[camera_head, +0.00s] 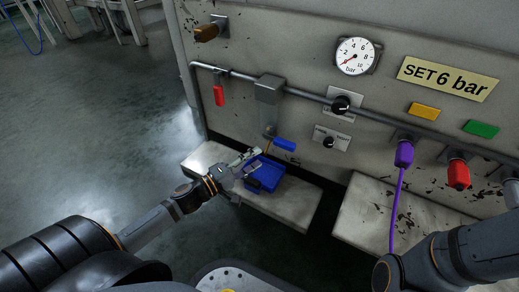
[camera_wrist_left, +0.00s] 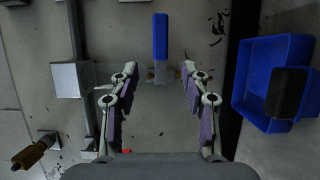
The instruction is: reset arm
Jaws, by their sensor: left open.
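My left gripper (camera_head: 247,162) is open and empty, low in front of the machine panel, above or beside the blue bin; the head view does not settle which. In the left wrist view my left gripper (camera_wrist_left: 160,70) shows its two fingers spread wide. The blue-handled lever (camera_wrist_left: 160,37) lies between and beyond the fingertips in that picture, and I see no grip on it. In the head view the blue-handled lever (camera_head: 285,144) points right, below a grey box on the pipe. My right arm comes in at the lower right, and its gripper is outside the frame.
The blue bin (camera_head: 265,176) holds a black object and sits on a pale ledge (camera_head: 300,207). The panel carries a pressure gauge (camera_head: 355,56), a red handle (camera_head: 219,95), black knobs, a purple plug (camera_head: 404,153) with cable and a red plug (camera_head: 458,174). Open floor lies left.

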